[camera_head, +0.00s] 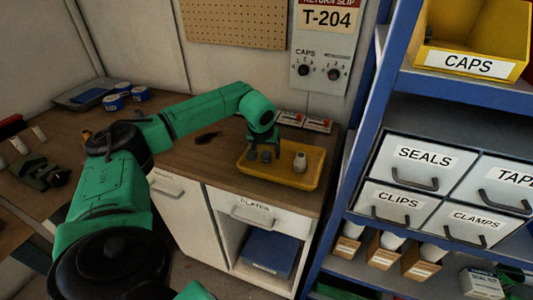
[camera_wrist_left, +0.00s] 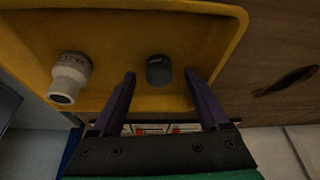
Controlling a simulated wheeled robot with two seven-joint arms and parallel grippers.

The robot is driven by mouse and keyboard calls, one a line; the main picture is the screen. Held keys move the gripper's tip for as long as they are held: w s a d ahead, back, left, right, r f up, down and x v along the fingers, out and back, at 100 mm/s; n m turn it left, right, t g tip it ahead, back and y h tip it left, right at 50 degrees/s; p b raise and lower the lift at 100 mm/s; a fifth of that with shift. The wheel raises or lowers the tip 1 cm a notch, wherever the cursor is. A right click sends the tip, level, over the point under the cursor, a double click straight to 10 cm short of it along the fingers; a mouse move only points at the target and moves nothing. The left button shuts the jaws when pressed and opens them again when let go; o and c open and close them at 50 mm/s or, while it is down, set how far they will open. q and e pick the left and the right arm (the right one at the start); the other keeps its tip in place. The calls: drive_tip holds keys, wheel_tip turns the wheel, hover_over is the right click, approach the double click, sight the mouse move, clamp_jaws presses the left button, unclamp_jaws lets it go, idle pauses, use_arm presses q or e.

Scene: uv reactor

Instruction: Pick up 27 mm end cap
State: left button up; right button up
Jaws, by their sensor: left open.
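A yellow tray (camera_head: 312,182) stands on the wooden counter and also shows in the left wrist view (camera_wrist_left: 110,22). Inside it sits a small dark grey cap (camera_wrist_left: 159,70), with markings too small to read. A pale stepped piece (camera_head: 300,162) stands to its right in the head view and at the left in the wrist view (camera_wrist_left: 70,78). I cannot read a 27 mm label on either. My left gripper (camera_head: 264,155) is over the tray, open. In the wrist view its fingertips (camera_wrist_left: 160,73) lie on either side of the dark cap, not visibly touching it. My right gripper is out of view.
A dark flat object (camera_head: 207,137) lies on the counter left of the tray. Small labelled boxes (camera_head: 303,122) stand behind it. A blue shelf rack (camera_head: 352,165) with labelled drawers rises close on the right. Blue-and-white rolls (camera_head: 113,102) sit at the far left.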

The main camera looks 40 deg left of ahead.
use_arm(q)
drive_tip(key=shift+w+f, duration=0.1)
drive_tip(key=shift+f, duration=0.05)
clamp_jaws()
